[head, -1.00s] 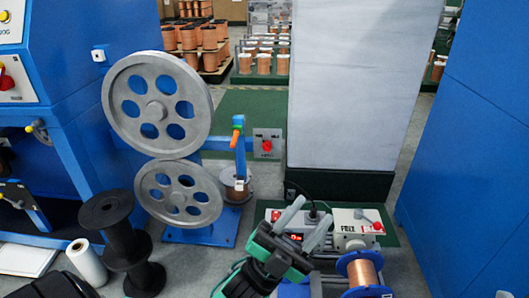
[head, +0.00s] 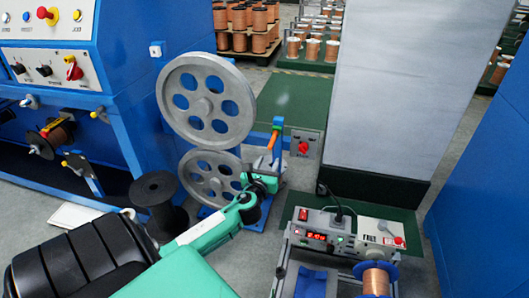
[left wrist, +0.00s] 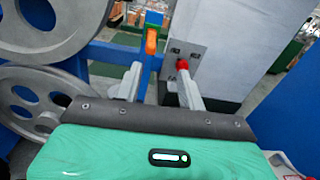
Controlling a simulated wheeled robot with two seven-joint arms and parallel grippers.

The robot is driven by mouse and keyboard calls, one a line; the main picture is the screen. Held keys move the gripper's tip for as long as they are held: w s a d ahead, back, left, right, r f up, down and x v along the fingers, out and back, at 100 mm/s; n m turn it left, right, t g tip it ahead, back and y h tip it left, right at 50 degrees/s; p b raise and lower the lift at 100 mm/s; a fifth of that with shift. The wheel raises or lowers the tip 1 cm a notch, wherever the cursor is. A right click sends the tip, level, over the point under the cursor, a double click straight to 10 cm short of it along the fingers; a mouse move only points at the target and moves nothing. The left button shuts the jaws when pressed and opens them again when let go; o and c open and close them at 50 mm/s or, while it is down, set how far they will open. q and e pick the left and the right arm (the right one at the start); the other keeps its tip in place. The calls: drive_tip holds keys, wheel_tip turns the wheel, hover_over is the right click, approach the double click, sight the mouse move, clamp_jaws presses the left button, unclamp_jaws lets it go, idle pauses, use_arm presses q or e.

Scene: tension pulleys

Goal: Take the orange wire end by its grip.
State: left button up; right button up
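The orange wire end (head: 272,141) is at the top of the blue post, just right of the two grey pulley wheels, in the head view. In the left wrist view its orange grip (left wrist: 151,41) stands upright against the blue post, beyond my fingertips and roughly between their lines. My left gripper (head: 274,174) is in front of the post, just below the wire end in the head view. The wrist view shows its two fingers (left wrist: 158,70) apart with nothing between them. My right gripper is not in view.
The upper pulley (head: 206,103) and lower pulley (head: 212,177) stand close to the left of my gripper. A red knob on a grey panel (head: 305,146) is just right of the post. A bench device (head: 330,222) with a copper spool (head: 375,279) stands at the lower right.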

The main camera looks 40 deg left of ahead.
sight(269, 148)
use_arm(q)
drive_tip(key=shift+y, duration=0.3)
drive_tip(key=x, duration=0.2)
drive_tip(key=b+x, duration=0.1)
drive_tip(key=x, duration=0.1)
drive_tip(key=a+b+x, duration=0.1)
drive_tip(key=x, duration=0.1)
drive_tip(key=shift+s+r, duration=0.1)
drive_tip(key=shift+s, duration=0.25)
drive_tip(key=shift+x, duration=1.8)
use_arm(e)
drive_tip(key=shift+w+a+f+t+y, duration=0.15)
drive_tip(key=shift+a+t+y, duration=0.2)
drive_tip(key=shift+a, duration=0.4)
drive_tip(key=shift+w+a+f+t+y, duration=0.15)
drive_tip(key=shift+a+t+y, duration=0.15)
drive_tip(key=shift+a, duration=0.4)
use_arm(q)
clamp_jaws()
